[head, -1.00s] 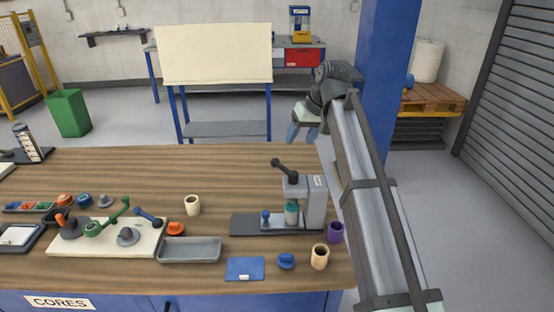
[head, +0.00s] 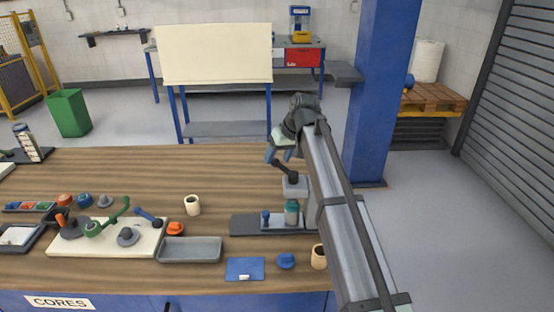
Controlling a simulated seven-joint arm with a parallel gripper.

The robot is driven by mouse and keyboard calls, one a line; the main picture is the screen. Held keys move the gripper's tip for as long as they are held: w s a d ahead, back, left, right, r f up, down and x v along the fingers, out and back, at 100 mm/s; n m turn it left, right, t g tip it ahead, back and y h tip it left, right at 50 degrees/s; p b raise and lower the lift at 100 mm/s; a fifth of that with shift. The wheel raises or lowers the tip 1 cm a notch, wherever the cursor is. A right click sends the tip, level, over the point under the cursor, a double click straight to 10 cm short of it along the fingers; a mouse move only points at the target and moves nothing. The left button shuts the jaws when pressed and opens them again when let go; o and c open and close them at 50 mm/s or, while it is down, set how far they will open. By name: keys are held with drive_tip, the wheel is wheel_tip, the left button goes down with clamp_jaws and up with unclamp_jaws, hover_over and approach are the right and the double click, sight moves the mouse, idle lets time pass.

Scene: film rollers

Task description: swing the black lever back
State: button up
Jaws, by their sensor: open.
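The black lever (head: 285,171) is on top of the grey press (head: 296,187) at the right of the wooden table. It slants up to the left from its pivot. My gripper (head: 278,155) is open, its fingers pointing down at the lever's upper end. It overlaps that end in the picture, and I cannot tell whether it touches. The lever's knob is partly hidden by the fingers, and my arm hides the right side of the press. A teal-topped cylinder (head: 292,213) stands under the press head.
A blue knob (head: 265,217) is on the press base. A cream board (head: 80,243) carries several levers at left. The table behind the press is clear.

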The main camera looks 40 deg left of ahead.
drive_tip(key=shift+x, duration=0.95)
drive_tip(key=shift+c, duration=0.3)
clamp_jaws()
